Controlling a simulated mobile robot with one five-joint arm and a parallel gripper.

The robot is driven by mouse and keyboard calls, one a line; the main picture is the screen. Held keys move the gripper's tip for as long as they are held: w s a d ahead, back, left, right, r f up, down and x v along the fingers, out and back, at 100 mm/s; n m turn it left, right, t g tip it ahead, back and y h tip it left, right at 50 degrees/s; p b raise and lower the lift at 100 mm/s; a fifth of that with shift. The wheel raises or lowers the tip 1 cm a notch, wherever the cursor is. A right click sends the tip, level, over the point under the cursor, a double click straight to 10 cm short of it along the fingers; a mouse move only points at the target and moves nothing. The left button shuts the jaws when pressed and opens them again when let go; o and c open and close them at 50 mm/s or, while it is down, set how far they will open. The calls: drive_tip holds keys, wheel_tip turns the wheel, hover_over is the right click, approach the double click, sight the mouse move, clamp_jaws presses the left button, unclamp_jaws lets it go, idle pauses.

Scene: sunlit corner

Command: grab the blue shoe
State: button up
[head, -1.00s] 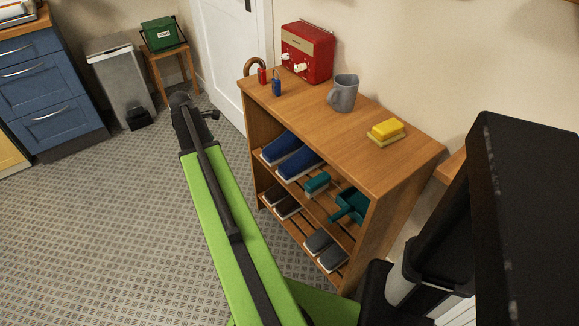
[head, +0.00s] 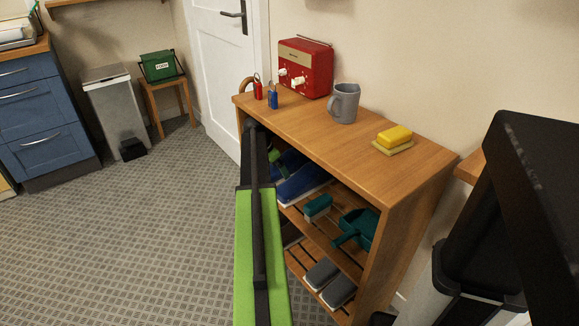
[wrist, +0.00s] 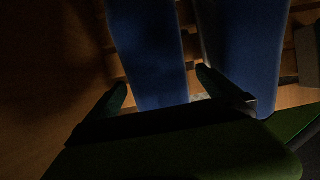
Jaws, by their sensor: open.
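A pair of blue shoes lies on the upper shelf of the wooden rack, the left blue shoe (head: 292,158) partly behind my arm and the right blue shoe (head: 301,184) beside it. My gripper (head: 277,160) reaches into the shelf opening at the left shoe. In the wrist view my open gripper (wrist: 162,82) has one green finger on each side of the left blue shoe (wrist: 148,50). Its right finger lies at the gap between the shoes, near the right blue shoe (wrist: 243,50). Contact with the shoe cannot be told in the dark view.
The rack's wooden top (head: 330,138) sits close above my gripper and holds a red radio (head: 306,68), a grey jug (head: 344,103) and a yellow sponge (head: 394,136). A teal brush (head: 317,206) and a teal dustpan (head: 357,229) share the shoes' shelf.

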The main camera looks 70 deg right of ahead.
sight(289, 162)
drive_tip(key=shift+s+d, duration=0.4)
drive_tip(key=shift+d, duration=0.25)
drive_tip(key=s+d, duration=0.1)
drive_tip(key=d, duration=0.1)
drive_tip(key=s+d, duration=0.1)
drive_tip(key=shift+s+d, duration=0.15)
drive_tip(key=shift+d, duration=0.2)
drive_tip(key=shift+f+b, duration=0.75)
drive_tip(key=shift+r, duration=0.15)
drive_tip(key=c, duration=1.7)
drive_tip(key=shift+r+p, duration=0.1)
drive_tip(key=shift+p, duration=0.2)
